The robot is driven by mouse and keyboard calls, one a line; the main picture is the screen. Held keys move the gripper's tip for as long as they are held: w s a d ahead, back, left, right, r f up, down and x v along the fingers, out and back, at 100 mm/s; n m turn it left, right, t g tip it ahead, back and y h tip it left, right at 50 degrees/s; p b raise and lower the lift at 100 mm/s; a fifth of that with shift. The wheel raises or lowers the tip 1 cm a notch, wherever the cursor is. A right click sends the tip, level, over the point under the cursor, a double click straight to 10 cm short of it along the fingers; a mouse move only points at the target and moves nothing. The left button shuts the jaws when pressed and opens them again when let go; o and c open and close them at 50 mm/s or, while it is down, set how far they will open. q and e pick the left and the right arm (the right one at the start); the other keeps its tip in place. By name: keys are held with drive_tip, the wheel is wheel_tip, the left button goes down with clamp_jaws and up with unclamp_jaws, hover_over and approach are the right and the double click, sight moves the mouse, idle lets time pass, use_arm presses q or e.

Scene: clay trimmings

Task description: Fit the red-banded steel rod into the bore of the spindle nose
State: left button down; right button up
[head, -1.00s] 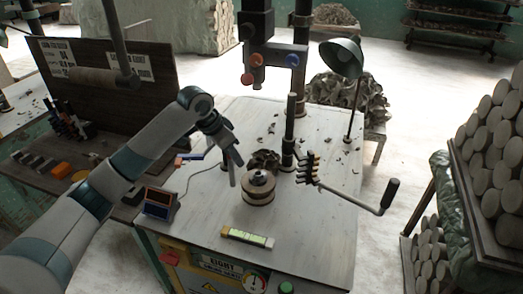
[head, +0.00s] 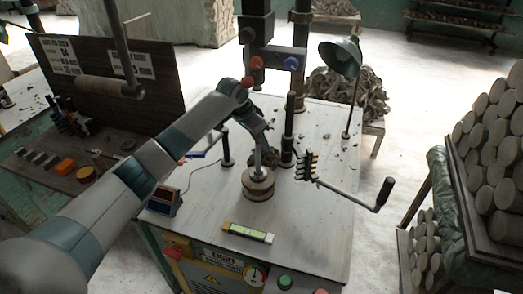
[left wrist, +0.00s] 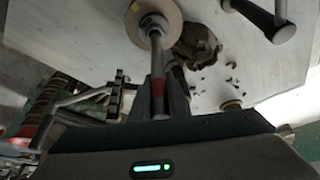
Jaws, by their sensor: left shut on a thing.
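The steel rod (head: 258,160) is held upright by my left gripper (head: 259,146), its lower end at the top of the spindle nose. In the left wrist view, the rod's red band (left wrist: 158,88) shows close to the fingers of my left gripper (left wrist: 172,100), which are shut on the rod. The spindle nose (left wrist: 154,22) stands in the middle of a round tan disc; the disc (head: 258,190) sits on the pale worktop. The rod's far end meets the nose; I cannot tell how deep it sits in the bore. My right gripper is not in view.
A black post (head: 289,130) and a crank handle (head: 386,192) stand right of the nose. A level (head: 247,232) lies in front of it. A green lamp (head: 343,58) and a dark machine head (head: 257,40) stand behind. The worktop's front right is clear.

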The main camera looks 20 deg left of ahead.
use_arm(q)
wheel_tip(320, 180, down, 3)
drive_tip(key=shift+f+p, duration=0.2)
drive_tip(key=shift+p, duration=0.75)
drive_tip(key=shift+f, duration=0.1)
drive_tip(key=c, duration=1.7)
unclamp_jaws()
drive_tip(key=shift+s+a+r, duration=0.15)
drive_tip(key=shift+r, duration=0.35)
drive_tip(key=shift+b+v, duration=1.7)
drive_tip(key=shift+v, duration=3.9)
